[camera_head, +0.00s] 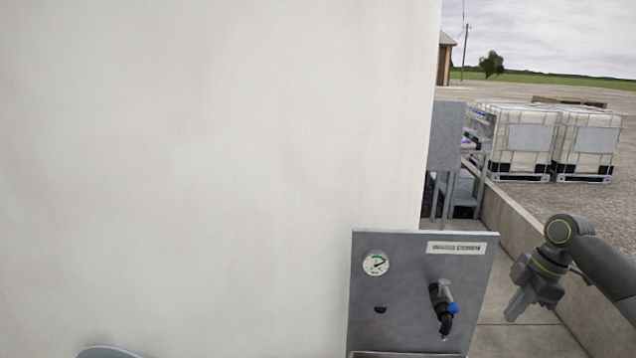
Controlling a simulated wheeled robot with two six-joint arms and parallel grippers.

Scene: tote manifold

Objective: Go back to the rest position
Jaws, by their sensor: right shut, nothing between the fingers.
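My right gripper (518,306) is at the lower right, at the end of my dark grey right arm. It points down and to the left, is shut and holds nothing. It is to the right of a grey panel (400,300) and apart from it in the picture. My left gripper is not in view.
A large white wall or tank (210,170) fills the left and middle. A low concrete kerb (535,235) runs behind my right arm. Two caged white totes (520,138) stand beyond it. A grey box on legs (445,137) stands behind the panel. Concrete floor (510,340) is free below my right gripper.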

